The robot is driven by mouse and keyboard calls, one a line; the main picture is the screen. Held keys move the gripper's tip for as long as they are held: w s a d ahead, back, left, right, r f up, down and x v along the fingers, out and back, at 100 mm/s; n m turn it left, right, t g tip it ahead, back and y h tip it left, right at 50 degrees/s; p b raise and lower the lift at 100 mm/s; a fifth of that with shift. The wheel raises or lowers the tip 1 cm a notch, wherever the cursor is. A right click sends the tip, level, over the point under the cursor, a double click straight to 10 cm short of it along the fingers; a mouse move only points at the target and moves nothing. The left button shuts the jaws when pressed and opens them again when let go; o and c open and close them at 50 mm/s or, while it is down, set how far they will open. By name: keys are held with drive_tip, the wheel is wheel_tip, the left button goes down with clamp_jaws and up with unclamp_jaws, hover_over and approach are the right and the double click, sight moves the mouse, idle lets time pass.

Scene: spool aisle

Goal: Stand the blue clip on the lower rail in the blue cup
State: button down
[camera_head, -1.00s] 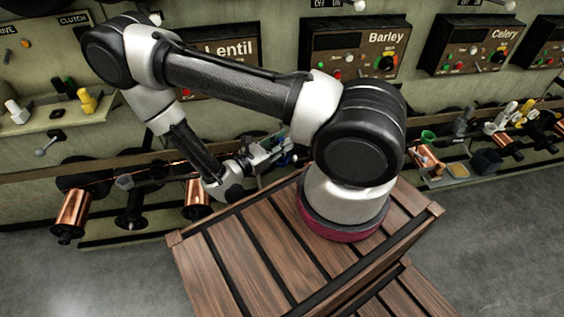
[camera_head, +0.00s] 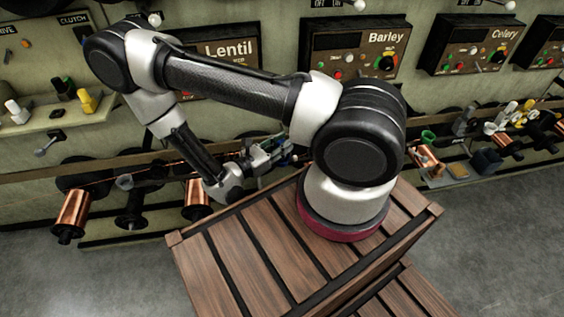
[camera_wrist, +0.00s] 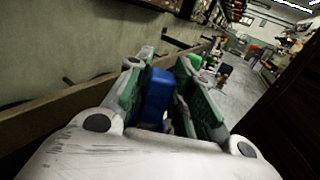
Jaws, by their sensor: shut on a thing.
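My gripper (camera_wrist: 164,72) is shut on the blue clip (camera_wrist: 157,94), which shows as a blue block between the green finger pads in the wrist view. In the head view my gripper (camera_head: 275,150) is beyond the wooden slatted top, close to the lower rail and partly behind my arm. The clip is hardly visible there. A dark blue-grey cup (camera_head: 487,161), which may be the blue cup, stands on the lower rail at the right, well away from my gripper.
A green cup (camera_head: 428,136) and a copper spool (camera_head: 429,160) are on the rail right of my arm. More copper spools (camera_head: 72,214) hang at the left. The panel wall (camera_wrist: 95,45) runs close along the left in the wrist view. Grey floor is clear at the lower right.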

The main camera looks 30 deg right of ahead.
drive_tip(key=c, duration=1.2)
unclamp_jaws()
drive_tip(key=shift+o, duration=0.2)
drive_tip(key=shift+r, duration=0.1)
wheel_tip(320, 180, up, 10)
drive_tip(key=shift+f, duration=0.1)
